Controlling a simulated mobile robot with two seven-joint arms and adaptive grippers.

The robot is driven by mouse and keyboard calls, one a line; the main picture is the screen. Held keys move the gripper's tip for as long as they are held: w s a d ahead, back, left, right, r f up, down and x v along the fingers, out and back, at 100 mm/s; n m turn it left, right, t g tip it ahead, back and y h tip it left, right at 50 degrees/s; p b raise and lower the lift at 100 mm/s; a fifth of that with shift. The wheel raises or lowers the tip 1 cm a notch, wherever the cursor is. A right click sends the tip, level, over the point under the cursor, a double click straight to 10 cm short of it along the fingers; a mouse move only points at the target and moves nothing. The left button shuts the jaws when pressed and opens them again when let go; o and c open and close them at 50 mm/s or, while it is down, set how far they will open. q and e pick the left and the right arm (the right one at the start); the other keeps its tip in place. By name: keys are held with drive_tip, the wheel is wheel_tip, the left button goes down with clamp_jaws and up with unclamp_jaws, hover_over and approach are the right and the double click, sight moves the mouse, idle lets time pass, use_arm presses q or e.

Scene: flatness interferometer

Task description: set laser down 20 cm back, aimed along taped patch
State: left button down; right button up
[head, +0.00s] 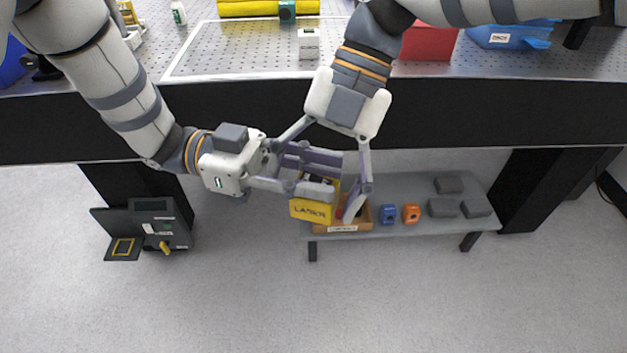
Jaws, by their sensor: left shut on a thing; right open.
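A yellow block labelled LASER (312,210) hangs at my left gripper (328,174), which is shut on it. The fingers cover its upper part. It is in front of the bench, over the left end of the low grey shelf. My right gripper (322,172) is open and reaches down from the bench side. Its fingers overlap the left gripper in the picture, and I cannot tell whether they touch the laser. The taped patch (188,52), a pale outlined rectangle, lies on the perforated bench top; my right arm hides part of it.
A wooden tray (364,226) stands on the grey shelf (440,229), beside blue (388,214) and orange (411,214) blocks. A small white device (308,44) stands inside the patch.

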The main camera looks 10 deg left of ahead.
use_arm(q)
drive_tip(key=shift+r, duration=0.1)
use_arm(e)
drive_tip(key=shift+a+r, duration=0.1)
clamp_jaws()
use_arm(q)
drive_tip(key=c, duration=1.2)
unclamp_jaws()
